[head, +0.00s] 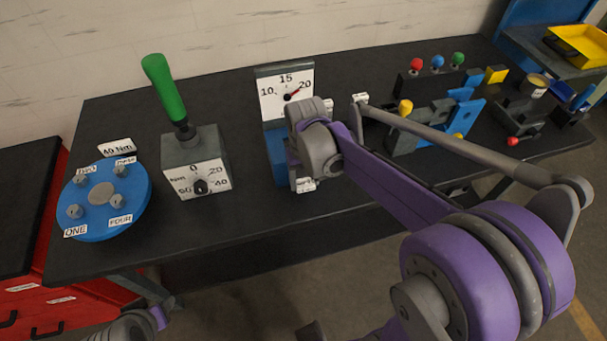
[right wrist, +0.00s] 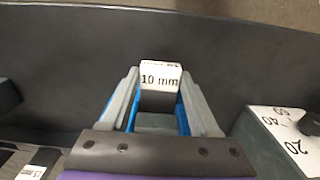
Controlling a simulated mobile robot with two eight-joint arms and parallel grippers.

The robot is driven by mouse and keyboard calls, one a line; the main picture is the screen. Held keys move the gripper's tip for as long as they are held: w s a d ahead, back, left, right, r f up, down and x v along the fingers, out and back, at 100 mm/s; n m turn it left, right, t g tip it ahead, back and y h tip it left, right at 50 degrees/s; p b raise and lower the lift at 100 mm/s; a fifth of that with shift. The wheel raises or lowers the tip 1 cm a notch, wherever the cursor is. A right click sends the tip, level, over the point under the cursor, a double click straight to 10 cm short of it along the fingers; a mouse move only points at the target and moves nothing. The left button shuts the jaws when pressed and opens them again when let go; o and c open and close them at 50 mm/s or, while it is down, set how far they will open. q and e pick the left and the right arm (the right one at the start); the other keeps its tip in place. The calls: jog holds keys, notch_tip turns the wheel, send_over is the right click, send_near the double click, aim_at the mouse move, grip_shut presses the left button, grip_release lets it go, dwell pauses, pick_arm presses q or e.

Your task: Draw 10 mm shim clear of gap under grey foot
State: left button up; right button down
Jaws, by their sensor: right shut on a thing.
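The shim shows in the right wrist view as a small block with a white "10 mm" label (right wrist: 161,78). It sits between the grey, blue-lined fingers of my right gripper (right wrist: 163,100), which is shut on it. In the head view my right wrist covers most of this gripper, and a white label (head: 306,185) shows just below it.
A grey box with a dial (head: 193,160) and green handle stands left of the gauge. A blue disc (head: 104,200) with several bolts is further left. Coloured-knob fixtures (head: 437,105) stand to the right. The table front (head: 240,215) is clear.

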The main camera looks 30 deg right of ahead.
jog(key=shift+s+a, duration=0.2)
jog(key=shift+s, duration=0.65)
jog(key=shift+s+a, duration=0.2)
jog(key=shift+s, duration=0.6)
jog(key=shift+s+a, duration=0.2)
jog(key=shift+s, duration=0.65)
jog(key=s, duration=0.2)
jog(key=s+a+p, duration=0.1)
jog(key=s, duration=0.2)
jog(key=shift+s+a, duration=0.15)
jog(key=shift+s, duration=0.05)
